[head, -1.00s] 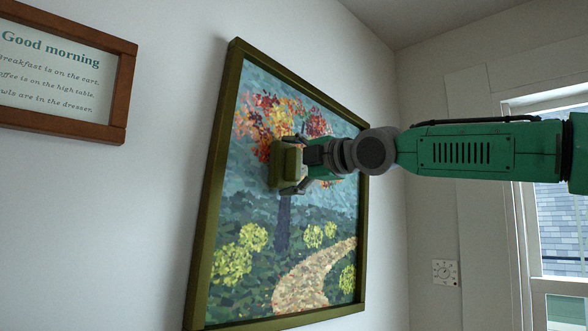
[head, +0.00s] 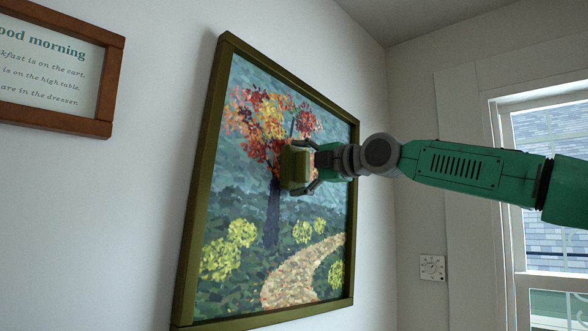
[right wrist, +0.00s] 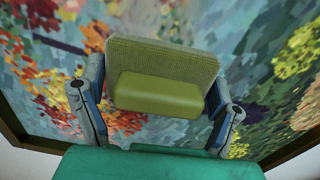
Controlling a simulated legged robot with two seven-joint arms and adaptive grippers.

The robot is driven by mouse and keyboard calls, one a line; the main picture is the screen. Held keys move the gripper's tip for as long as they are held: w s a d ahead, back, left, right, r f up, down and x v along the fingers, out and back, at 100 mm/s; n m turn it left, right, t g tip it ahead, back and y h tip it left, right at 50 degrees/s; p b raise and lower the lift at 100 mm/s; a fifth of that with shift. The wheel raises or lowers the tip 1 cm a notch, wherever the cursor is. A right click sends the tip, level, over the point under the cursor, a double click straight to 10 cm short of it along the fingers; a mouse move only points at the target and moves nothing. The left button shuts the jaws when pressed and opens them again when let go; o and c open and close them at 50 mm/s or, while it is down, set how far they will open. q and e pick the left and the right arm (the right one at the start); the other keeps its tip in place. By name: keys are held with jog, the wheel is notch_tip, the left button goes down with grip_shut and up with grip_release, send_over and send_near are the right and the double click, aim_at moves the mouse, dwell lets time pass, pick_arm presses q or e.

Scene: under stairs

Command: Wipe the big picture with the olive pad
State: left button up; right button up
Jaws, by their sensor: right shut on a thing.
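The big picture (head: 240,200) hangs on the wall in an olive-green frame and shows a red and orange tree, a path and yellow bushes. My right gripper (head: 305,167) is in front of the picture's middle, shut on the olive pad (head: 292,168). In the right wrist view the olive pad (right wrist: 160,93) sits between the two fingers of the gripper (right wrist: 157,105), its broad face toward the picture (right wrist: 265,50). I cannot tell whether the pad touches the canvas. My left gripper is not in view.
A brown-framed sign (head: 55,70) with "Good morning" text hangs left of the picture. A window (head: 545,190) is at the right, with a small wall dial (head: 432,267) left of it. Bare wall lies between the sign and the picture.

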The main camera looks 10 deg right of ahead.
jog(key=shift+w+d+f, duration=0.1)
jog(key=shift+w+d, duration=0.25)
jog(key=shift+d, duration=0.35)
jog(key=shift+w+d+f, duration=0.1)
jog(key=shift+w+d, duration=0.25)
jog(key=shift+d, duration=0.35)
jog(key=shift+w+d+f, duration=0.1)
jog(key=shift+w+d, duration=0.25)
jog(key=shift+d, duration=0.35)
jog(key=shift+w+d, duration=0.15)
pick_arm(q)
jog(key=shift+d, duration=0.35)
pick_arm(e)
jog(key=shift+w, duration=0.15)
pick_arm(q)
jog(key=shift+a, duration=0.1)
pick_arm(e)
jog(key=shift+w, duration=0.1)
